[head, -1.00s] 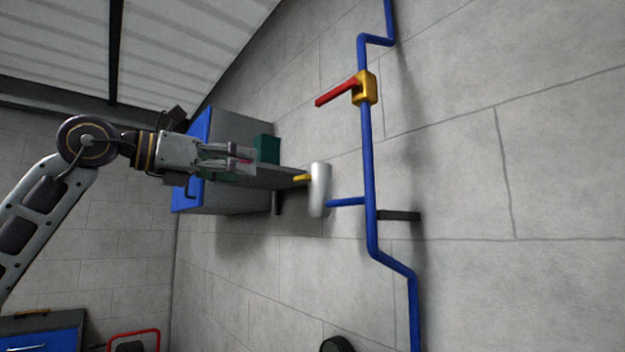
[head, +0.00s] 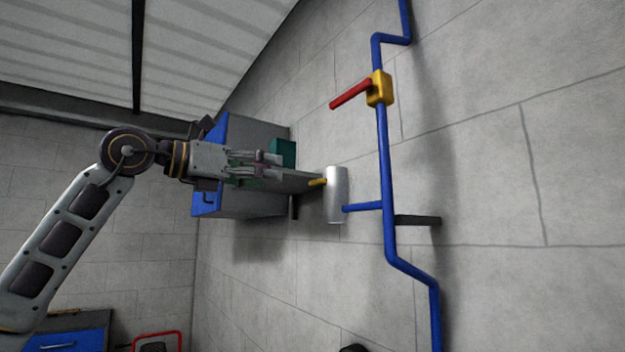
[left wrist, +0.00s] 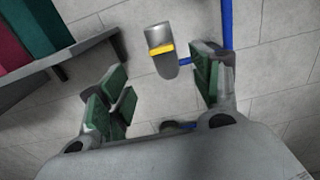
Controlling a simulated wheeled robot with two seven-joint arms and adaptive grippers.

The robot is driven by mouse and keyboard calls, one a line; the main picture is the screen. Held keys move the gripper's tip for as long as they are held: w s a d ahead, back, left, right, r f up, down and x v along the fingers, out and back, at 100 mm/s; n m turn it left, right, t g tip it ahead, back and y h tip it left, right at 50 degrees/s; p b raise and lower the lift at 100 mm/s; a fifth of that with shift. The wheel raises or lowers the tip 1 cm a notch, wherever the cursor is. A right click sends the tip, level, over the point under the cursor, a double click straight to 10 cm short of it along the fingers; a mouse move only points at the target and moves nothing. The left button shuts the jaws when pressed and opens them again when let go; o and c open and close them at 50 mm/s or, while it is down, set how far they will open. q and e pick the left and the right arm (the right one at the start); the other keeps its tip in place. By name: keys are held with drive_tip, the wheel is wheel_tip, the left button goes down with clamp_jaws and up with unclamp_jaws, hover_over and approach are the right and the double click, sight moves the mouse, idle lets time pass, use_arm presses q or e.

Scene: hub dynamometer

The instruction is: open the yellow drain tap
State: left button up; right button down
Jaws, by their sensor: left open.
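The yellow drain tap (head: 317,182) is a small lever at the silver cylinder (head: 335,195) on the wall pipe, in the middle of the head view. In the left wrist view the yellow tap (left wrist: 163,50) crosses the silver cylinder (left wrist: 161,38), beyond and between my fingers. My left gripper (head: 280,168) is left of the tap in the head view, apart from it. In the left wrist view the left gripper (left wrist: 165,95) is open and empty, its green pads wide apart. My right gripper is not in view.
A blue pipe (head: 386,160) runs down the wall, with a red-handled yellow valve (head: 379,88) above. A shelf (left wrist: 70,65) holding red and green items is left in the wrist view. A blue-fronted cabinet (head: 208,203) hangs behind my left gripper.

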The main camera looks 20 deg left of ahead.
sight(320, 182)
use_arm(q)
drive_tip(key=p+x, duration=0.3)
drive_tip(key=x, duration=0.9)
drive_tip(key=shift+w+d, duration=0.15)
drive_tip(key=shift+d, duration=0.05)
drive_tip(key=c, duration=1)
